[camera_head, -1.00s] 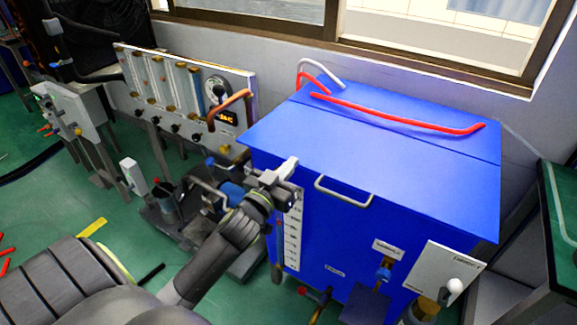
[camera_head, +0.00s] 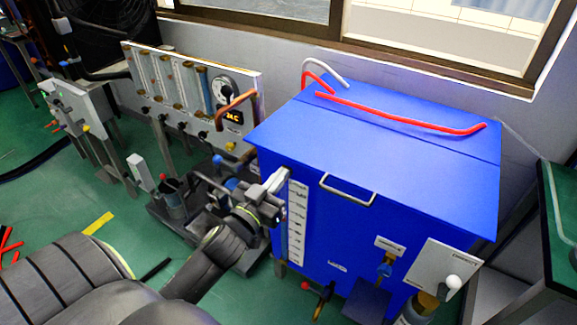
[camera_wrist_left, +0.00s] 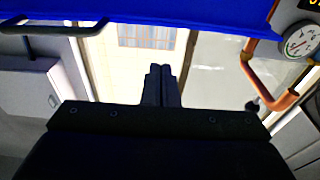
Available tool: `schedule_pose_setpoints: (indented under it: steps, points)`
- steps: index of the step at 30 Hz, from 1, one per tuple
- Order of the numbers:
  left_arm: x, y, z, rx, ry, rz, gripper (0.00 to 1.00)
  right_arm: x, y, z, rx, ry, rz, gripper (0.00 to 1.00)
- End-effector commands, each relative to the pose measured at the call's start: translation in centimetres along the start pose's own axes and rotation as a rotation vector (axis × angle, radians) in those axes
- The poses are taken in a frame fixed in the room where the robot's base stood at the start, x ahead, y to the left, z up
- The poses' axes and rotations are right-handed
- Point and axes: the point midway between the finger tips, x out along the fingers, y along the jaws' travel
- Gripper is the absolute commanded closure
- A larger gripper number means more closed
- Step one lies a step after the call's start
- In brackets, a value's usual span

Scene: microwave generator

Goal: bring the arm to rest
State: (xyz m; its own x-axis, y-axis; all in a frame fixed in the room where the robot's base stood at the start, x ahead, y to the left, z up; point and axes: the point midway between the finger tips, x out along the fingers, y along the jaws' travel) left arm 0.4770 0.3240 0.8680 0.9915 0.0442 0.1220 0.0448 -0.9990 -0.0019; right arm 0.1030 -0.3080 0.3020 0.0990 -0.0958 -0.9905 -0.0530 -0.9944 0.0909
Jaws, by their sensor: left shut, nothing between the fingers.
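My left gripper (camera_head: 278,182) is in front of the left part of the blue tank (camera_head: 355,238), below the level of its lid and beside the white scale strip (camera_head: 296,225). I cannot tell whether it touches the tank. In the left wrist view its two fingers (camera_wrist_left: 160,72) are together with nothing between them. My left arm comes in from the bottom left. My right gripper is in neither view.
A gauge panel (camera_head: 190,95) stands behind to the left. Pump equipment (camera_head: 175,200) stands on the green floor left of the gripper. A window is behind.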

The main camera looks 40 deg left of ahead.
Motion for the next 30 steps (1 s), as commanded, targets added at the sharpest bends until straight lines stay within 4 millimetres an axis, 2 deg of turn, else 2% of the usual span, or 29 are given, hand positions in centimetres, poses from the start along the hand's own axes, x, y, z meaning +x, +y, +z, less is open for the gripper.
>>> schedule_pose_setpoints:
  steps: [3,7,15,18,20,23,26,30]
  points:
    - [-1.6,0.0,0.5,0.000,-0.001,0.000,1.00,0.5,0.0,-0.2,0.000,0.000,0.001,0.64]
    - [-2.4,0.0,0.5,0.001,0.001,0.000,1.00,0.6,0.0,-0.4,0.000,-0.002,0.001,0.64]
    - [-2.6,0.0,0.5,0.000,0.000,0.000,1.00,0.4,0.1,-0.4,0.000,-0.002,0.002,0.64]
    - [-2.4,-0.3,1.7,0.004,-0.030,-0.010,1.00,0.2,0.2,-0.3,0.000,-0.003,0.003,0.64]
    - [-2.3,-0.8,3.4,0.011,-0.073,-0.023,1.00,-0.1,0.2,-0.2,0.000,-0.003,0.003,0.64]
    - [-2.4,-2.0,8.0,0.024,-0.184,-0.053,1.00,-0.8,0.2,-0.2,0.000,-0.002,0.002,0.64]
    - [-3.4,-3.2,13.8,0.041,-0.326,-0.085,1.00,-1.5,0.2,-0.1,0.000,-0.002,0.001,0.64]
    - [-6.5,-4.5,21.6,0.062,-0.525,-0.117,1.00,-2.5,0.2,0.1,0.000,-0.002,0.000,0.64]
